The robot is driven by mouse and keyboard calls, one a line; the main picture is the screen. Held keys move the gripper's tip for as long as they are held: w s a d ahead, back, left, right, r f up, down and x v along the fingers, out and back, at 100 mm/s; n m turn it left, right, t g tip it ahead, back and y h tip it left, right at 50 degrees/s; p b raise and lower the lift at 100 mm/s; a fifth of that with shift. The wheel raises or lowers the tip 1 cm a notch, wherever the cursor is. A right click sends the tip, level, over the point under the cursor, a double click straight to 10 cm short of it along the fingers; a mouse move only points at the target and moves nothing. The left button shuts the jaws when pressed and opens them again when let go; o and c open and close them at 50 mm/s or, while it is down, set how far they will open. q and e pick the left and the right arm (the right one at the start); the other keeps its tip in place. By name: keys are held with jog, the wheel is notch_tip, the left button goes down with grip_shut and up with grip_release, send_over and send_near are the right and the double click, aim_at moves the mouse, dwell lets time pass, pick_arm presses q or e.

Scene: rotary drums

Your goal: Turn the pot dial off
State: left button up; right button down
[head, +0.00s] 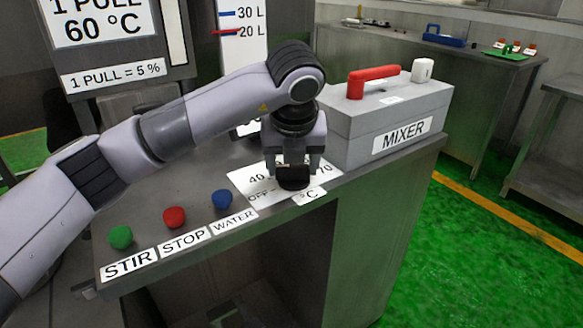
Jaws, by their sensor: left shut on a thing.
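The pot dial (293,183) is a dark round knob on a white label plate (262,192) at the counter's front edge. The plate shows "40", "70", "OFF" and "°C". My left gripper (293,168) points down over the plate and is shut on the dial. The gripper hides part of the plate, and the dial's pointer cannot be made out. My right gripper is not in view.
Green (120,237), red (174,217) and blue (222,199) buttons line the counter's front left. A grey mixer box (345,135) with a red lever (373,80) and a white knob (422,70) stands right of the gripper. Open green floor (470,260) lies to the right.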

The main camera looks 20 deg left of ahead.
pick_arm(q)
jog(key=n, duration=0.1)
jog(key=n+y, duration=0.1)
jog(key=n, duration=0.1)
jog(key=shift+d+r+n+g+b, duration=0.15)
jog(key=shift+n+g+b, duration=0.15)
jog(key=shift+n+g+y, duration=0.3)
jog(key=shift+n+y, duration=0.2)
jog(key=shift+n, duration=0.8)
jog(key=shift+w, duration=0.1)
jog(key=o, duration=1.1)
jog(key=shift+c, duration=0.2)
jog(key=p+v, duration=0.1)
jog(key=v, duration=0.6)
jog(key=shift+d, duration=0.1)
